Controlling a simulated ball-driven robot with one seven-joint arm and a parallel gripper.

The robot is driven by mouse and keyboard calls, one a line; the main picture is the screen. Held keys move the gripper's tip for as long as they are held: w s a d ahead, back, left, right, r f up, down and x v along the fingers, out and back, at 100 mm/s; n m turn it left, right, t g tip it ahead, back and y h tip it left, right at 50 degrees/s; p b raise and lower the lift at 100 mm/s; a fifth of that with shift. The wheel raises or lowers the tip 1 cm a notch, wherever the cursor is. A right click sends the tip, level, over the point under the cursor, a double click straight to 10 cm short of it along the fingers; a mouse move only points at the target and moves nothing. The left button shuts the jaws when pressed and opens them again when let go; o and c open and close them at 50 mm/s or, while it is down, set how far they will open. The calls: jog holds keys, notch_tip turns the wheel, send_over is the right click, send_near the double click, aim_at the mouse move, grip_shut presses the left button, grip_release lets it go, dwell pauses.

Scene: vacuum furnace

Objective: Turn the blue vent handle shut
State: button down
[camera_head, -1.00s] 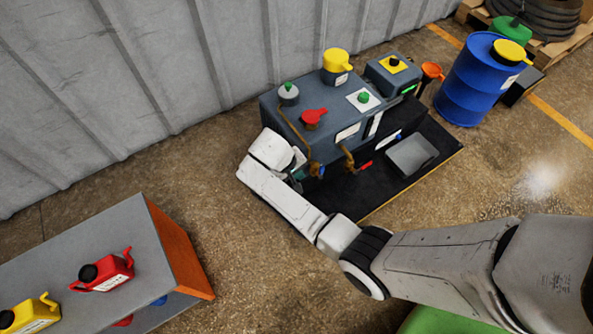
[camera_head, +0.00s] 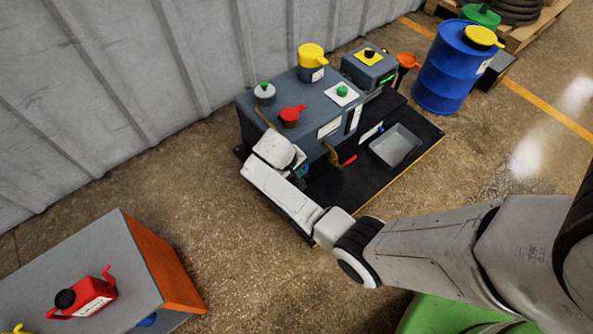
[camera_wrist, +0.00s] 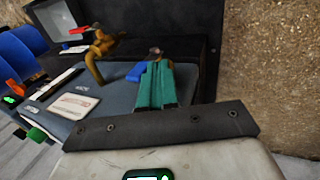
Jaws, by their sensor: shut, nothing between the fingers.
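The blue vent handle (camera_wrist: 135,73) shows in the wrist view, close against the left side of my fingers. Whether it touches them I cannot tell. My gripper (camera_wrist: 157,62) has teal fingers, shut together with nothing between them, at the front face of the grey pump unit. In the head view the wrist hides most of the gripper; a little teal shows (camera_head: 300,173) beside the grey pump unit (camera_head: 314,98). Beside the blue handle in the wrist view is a brass valve (camera_wrist: 104,48) with a red handle (camera_wrist: 80,30).
A black base plate (camera_head: 345,195) with a grey tray (camera_head: 396,146) lies before the unit. A blue drum (camera_head: 449,72) stands at the upper right. A table (camera_head: 80,265) with a red can (camera_head: 85,294) is lower left. Floor between table and unit is clear.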

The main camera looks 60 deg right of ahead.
jog(key=shift+r, duration=0.1)
jog(key=shift+d+y+p, duration=0.2)
jog(key=shift+y+p, duration=0.2)
jog(key=shift+p, duration=0.1)
